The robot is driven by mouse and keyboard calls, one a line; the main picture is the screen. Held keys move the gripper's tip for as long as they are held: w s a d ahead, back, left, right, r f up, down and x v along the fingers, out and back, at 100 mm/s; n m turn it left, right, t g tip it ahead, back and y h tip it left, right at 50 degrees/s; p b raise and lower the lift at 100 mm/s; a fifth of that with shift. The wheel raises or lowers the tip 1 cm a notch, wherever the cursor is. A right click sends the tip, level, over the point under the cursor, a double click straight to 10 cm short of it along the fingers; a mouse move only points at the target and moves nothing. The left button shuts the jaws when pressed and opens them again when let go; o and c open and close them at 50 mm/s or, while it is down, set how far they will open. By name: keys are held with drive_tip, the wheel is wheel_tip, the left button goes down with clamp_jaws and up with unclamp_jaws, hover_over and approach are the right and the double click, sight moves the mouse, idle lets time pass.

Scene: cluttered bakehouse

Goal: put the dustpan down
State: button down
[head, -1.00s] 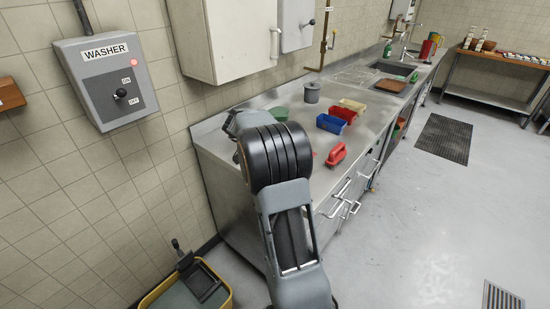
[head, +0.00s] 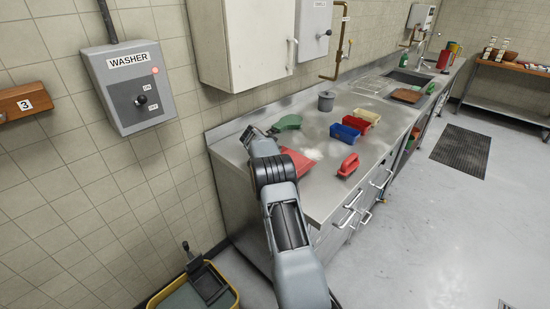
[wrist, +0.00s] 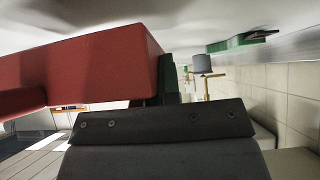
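The red dustpan (head: 298,170) is low over the steel counter (head: 325,188), just right of my arm's black joint. It is partly hidden by my arm, and I cannot tell whether it touches the counter. In the wrist view, the dustpan (wrist: 95,70) is large and close, against the dark finger of my gripper (wrist: 167,85). My gripper appears shut on it, though the contact is mostly hidden. In the head view the fingertips are not clear.
A white patch (head: 313,154) lies beside the dustpan. A red brush-like block (head: 348,165), blue tub (head: 344,133), red tub (head: 357,126), cream tub (head: 367,115), grey pot (head: 326,101) and green scoop-like thing (head: 288,122) occupy the counter. The yellow-rimmed bin (head: 157,300) stands below.

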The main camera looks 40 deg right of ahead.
drive_tip(key=shift+w+d+f, duration=0.1)
drive_tip(key=shift+w+f, duration=0.05)
drive_tip(key=shift+f, duration=1.55)
drive_tip(key=shift+p, duration=0.3)
drive_tip(key=c, duration=1.8)
unclamp_jaws()
drive_tip(key=shift+f, duration=0.15)
drive_tip(key=o, duration=0.5)
